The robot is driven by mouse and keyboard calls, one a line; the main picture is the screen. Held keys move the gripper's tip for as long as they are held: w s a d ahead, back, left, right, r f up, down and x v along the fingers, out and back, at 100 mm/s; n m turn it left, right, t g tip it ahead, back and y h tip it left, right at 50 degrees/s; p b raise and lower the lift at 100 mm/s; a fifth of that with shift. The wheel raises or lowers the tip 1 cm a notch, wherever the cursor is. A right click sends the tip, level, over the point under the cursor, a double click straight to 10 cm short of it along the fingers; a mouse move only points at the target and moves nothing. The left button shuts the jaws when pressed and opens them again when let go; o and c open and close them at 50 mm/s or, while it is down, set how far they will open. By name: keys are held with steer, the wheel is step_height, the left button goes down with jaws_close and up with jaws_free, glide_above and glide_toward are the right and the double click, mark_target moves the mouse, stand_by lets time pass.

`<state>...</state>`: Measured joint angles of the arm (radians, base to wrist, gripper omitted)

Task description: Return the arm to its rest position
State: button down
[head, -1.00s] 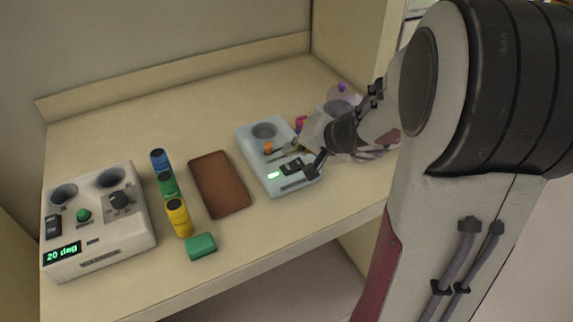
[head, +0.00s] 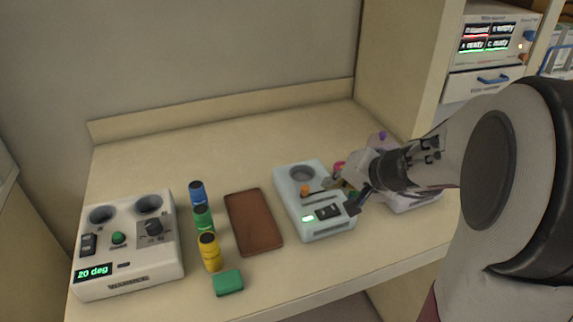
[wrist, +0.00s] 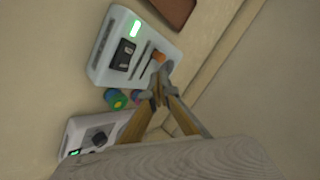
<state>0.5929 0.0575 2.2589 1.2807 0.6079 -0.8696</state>
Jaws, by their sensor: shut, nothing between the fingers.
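My gripper (head: 338,184) is at the right of the bench, above the right edge of a pale blue device (head: 286,186) with a small green display. In the wrist view the fingertips (wrist: 160,84) are together with nothing between them, close beside the same pale blue device (wrist: 103,65) and its orange knob. I cannot tell whether they touch it. My arm reaches in from the right and hides part of a paler device (head: 420,199) behind the gripper.
A white device (head: 127,278) reading "20 deg" stands at left. Blue (head: 198,193), green (head: 203,218) and yellow (head: 210,252) cylinders stand beside a brown pad (head: 253,222); a green block (head: 228,283) lies in front. A side panel (head: 400,70) bounds the right. The bench back (head: 220,140) is clear.

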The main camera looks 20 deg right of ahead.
steer(key=shift+a+m, duration=0.1)
steer(key=shift+m, duration=0.2)
steer(key=shift+s+a+f, duration=0.2)
steer(key=shift+s, duration=0.05)
steer(key=s+a+f+n+g, duration=0.1)
steer(key=s+a+g, duration=0.1)
steer(key=s+a, duration=0.35)
steer(key=s+a+n+g, duration=0.2)
steer(key=s+a+g, duration=0.1)
steer(key=s, duration=0.5)
steer(key=s+a+r+n+h, duration=0.1)
steer(key=s+a+r+n, duration=0.1)
steer(key=s, duration=0.3)
steer(key=s+a+r+n+t+h, duration=0.1)
steer(key=s+a+r+n, duration=0.1)
steer(key=s+r+n, duration=0.2)
steer(key=shift+s+a, duration=0.4)
steer(key=shift+s, duration=0.3)
steer(key=shift+a, duration=0.1)
stand_by(1.4)
